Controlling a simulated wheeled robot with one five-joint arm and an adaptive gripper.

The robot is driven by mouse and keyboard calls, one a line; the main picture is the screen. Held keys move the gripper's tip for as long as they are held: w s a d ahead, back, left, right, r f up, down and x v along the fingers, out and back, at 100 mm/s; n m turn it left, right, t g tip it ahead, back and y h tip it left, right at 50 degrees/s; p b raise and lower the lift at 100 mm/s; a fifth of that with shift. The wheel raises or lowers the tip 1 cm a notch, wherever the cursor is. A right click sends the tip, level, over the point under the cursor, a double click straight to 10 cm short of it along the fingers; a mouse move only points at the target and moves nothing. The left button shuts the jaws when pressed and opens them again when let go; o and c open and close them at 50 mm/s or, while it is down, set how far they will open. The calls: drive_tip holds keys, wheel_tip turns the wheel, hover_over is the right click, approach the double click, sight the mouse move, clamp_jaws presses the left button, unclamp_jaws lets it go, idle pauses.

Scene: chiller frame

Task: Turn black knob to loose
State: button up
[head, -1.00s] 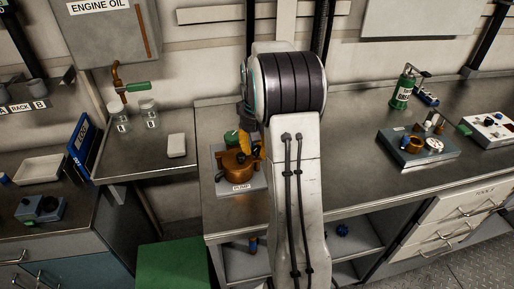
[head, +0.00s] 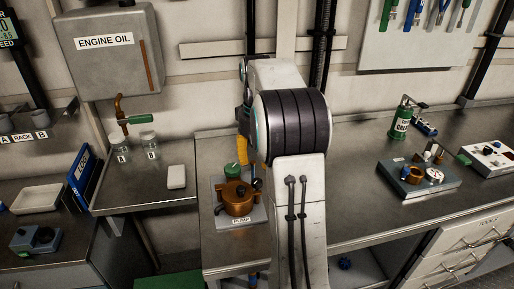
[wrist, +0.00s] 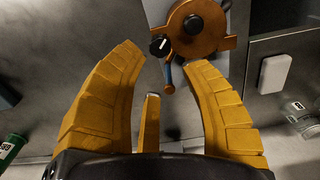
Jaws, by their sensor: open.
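The black knob (wrist: 159,45) with a white pointer mark sits beside the round copper-brown pump body in the wrist view. In the head view the knob (head: 256,183) is small and dark at the pump's right side, close to my arm. The pump (head: 237,197) stands on a light base labelled PUMP; its black centre cap (wrist: 194,25) shows in the wrist view. My gripper (wrist: 162,57) is open and empty, its yellow fingers spread to either side of the knob in the picture, apart from it. In the head view the arm mostly hides the gripper.
A green knob (head: 236,170) stands behind the pump. A white block (head: 176,177) lies to the left on the bench.

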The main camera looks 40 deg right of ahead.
drive_tip(key=shift+r, duration=1.8)
